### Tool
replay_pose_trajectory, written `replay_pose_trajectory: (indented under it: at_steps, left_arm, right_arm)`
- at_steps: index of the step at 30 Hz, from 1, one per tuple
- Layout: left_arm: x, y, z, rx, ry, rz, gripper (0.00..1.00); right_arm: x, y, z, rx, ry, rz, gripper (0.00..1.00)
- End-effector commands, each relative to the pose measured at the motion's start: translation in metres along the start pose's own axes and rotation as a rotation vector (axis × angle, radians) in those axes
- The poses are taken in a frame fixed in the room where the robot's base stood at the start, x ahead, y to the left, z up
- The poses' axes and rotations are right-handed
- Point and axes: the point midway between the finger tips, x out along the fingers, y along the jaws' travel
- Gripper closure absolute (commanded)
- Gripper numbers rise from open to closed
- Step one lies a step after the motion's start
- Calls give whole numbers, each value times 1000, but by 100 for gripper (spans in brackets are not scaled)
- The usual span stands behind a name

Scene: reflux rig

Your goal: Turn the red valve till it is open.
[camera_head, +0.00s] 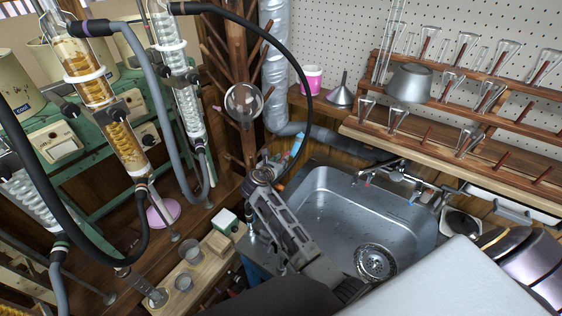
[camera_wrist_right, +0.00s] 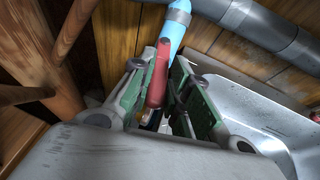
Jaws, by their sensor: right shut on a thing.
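The red valve (camera_wrist_right: 157,78) shows in the right wrist view as a long red handle below a light blue pipe end (camera_wrist_right: 176,28). My right gripper (camera_wrist_right: 158,98) has its green-padded fingers on both sides of the handle and is shut on it. In the head view the right gripper (camera_head: 262,178) is at the left back corner of the sink, beside the light blue pipe (camera_head: 297,146). There the gripper largely hides the valve. The lower part of the handle is hidden between the fingers. My left gripper is not in view.
The steel sink (camera_head: 335,205) lies right of the gripper. A wooden peg stand (camera_head: 244,60) rises behind it, with a round glass flask (camera_head: 243,102). Glass condensers (camera_head: 105,95) with hoses stand at left. A grey duct (camera_wrist_right: 262,25) runs behind the valve.

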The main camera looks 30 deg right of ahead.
Motion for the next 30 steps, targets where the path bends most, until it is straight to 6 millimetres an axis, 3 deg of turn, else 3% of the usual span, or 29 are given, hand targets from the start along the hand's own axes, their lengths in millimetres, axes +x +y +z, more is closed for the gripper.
replay_pose_trajectory:
  at_steps: [11, 30]
  left_arm:
    - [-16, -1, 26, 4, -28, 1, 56]
    - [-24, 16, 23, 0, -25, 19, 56]
  right_arm:
    - [-1, 4, 1, 28, 2, -73, 100]
    - [0, 3, -1, 60, -2, -147, 100]
